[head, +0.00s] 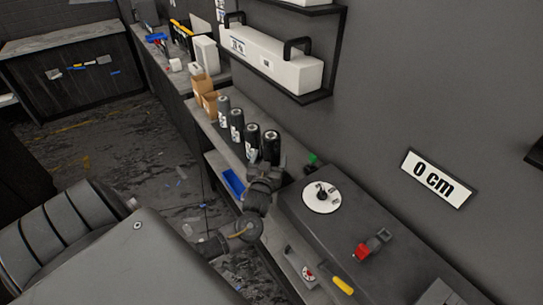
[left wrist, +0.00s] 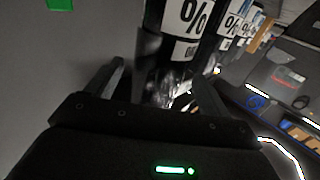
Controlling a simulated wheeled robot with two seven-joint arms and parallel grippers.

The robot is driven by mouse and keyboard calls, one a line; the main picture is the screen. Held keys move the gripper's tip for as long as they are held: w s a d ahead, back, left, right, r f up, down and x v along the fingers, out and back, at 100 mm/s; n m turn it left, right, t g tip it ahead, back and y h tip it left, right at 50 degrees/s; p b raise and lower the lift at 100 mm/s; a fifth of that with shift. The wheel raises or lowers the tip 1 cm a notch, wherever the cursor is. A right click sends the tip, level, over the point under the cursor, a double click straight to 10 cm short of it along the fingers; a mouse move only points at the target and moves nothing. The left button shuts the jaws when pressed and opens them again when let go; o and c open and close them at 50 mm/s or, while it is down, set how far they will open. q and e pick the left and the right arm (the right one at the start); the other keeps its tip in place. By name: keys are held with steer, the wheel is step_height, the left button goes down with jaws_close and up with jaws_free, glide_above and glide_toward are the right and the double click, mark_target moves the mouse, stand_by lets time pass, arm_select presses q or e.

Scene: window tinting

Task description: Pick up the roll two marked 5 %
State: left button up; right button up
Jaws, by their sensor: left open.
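Several black rolls with white labels stand upright in a row on a grey shelf along the wall. The nearest roll (head: 271,145) is right beyond my left gripper (head: 266,170), with other rolls (head: 237,122) behind it. In the left wrist view a dark roll (left wrist: 176,45) stands in front of and between the spread fingers of my left gripper (left wrist: 162,88). Its label shows a "%" sign, but the number is cut off. The jaws are open, and I cannot tell whether they touch the roll. My right gripper is not in view.
A dark counter (head: 350,235) with a white disc (head: 321,197) and a red-and-grey tool (head: 372,244) is close on the right. Brown boxes (head: 203,90) stand beyond the rolls. A blue tray (head: 232,182) lies below. A wall shelf with a long white box (head: 262,58) hangs above.

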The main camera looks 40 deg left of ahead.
arm_select(q)
steer(key=shift+w+a+r, duration=0.1)
steer(key=shift+r, duration=0.05)
steer(key=p+x, duration=0.2)
steer(key=x, duration=0.2)
steer(key=shift+w, duration=0.1)
steer(key=shift+w+a, duration=0.2)
steer(key=shift+w, duration=0.05)
steer(key=c, duration=1.3)
